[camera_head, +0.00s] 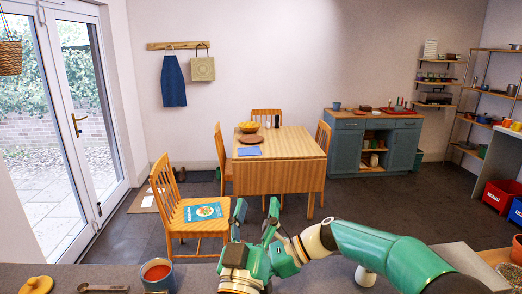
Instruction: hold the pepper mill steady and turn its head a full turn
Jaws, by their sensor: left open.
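I cannot make out a pepper mill for certain. A pale, rounded thing (366,276) stands on the near counter under the green arm, which hides its upper part; I cannot tell what it is. My left gripper (256,208) is open and empty, its two fingers pointing up and away over the counter's far edge, left of the pale thing and apart from it. The green arm runs across the lower right.
On the grey counter (210,275) are a blue mug with red contents (157,273), a spoon (102,288) and a wooden lid (37,285). A red pot (516,249) stands far right. Beyond are a wooden table (290,150), chairs and a blue cabinet (345,150).

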